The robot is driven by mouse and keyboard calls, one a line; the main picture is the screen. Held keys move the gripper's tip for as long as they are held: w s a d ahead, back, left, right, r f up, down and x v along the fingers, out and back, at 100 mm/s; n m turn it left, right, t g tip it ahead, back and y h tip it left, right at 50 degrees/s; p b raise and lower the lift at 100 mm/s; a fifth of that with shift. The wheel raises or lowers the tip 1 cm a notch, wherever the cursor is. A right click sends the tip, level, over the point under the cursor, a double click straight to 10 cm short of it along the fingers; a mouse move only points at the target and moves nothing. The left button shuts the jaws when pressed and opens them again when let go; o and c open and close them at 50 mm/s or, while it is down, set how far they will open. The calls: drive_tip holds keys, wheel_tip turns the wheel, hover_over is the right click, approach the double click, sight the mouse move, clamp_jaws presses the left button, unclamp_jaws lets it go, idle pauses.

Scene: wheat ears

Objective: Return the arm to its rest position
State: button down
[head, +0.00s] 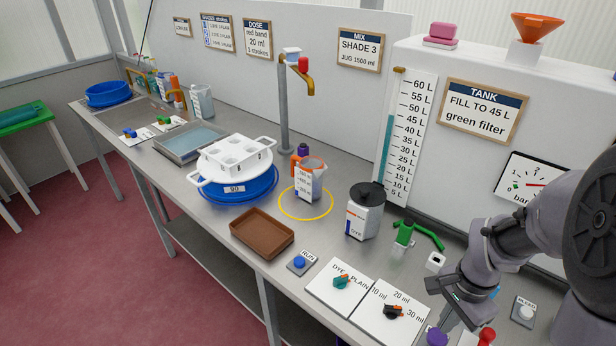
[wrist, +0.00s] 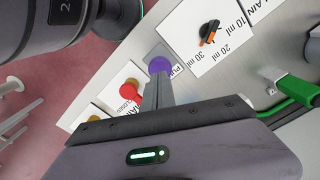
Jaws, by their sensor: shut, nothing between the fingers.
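My arm (head: 530,235) is at the right of the head view, bent down over the right end of the bench. My gripper (wrist: 160,88) is shut and empty, with its fingers together in the wrist view. Its tips appear close to a purple knob (wrist: 160,65), and I cannot tell whether they touch it. The purple knob also shows in the head view (head: 437,337), at the lower edge. A red knob (wrist: 130,90) lies just left of the fingers in the wrist view.
A dial plate (head: 392,312), a DYE/PLAIN plate (head: 340,285) and a green-handled tap (head: 405,235) are near the arm. The tank (head: 470,75) stands behind.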

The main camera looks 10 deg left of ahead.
wheel_tip(320, 180, up, 4)
drive_tip(key=shift+r+p, duration=0.1)
drive_tip(key=shift+p, duration=1.1)
drive_tip(key=s+a+r+n+t+y+b, duration=0.1)
drive_tip(key=s+a+r+n+t+b, duration=0.2)
drive_tip(key=a, duration=0.4)
drive_tip(key=s+a+r+n+t+y+b, duration=0.1)
drive_tip(key=s+a+r+n+t+b, duration=0.1)
drive_tip(key=s+a+r+n+b, duration=0.2)
drive_tip(key=s+a+n+b, duration=0.1)
drive_tip(key=s+a+b, duration=0.2)
drive_tip(key=s+b, duration=0.1)
drive_tip(key=shift+s+a+t, duration=0.15)
drive_tip(key=shift+a+t, duration=0.1)
drive_tip(key=shift+t, duration=0.15)
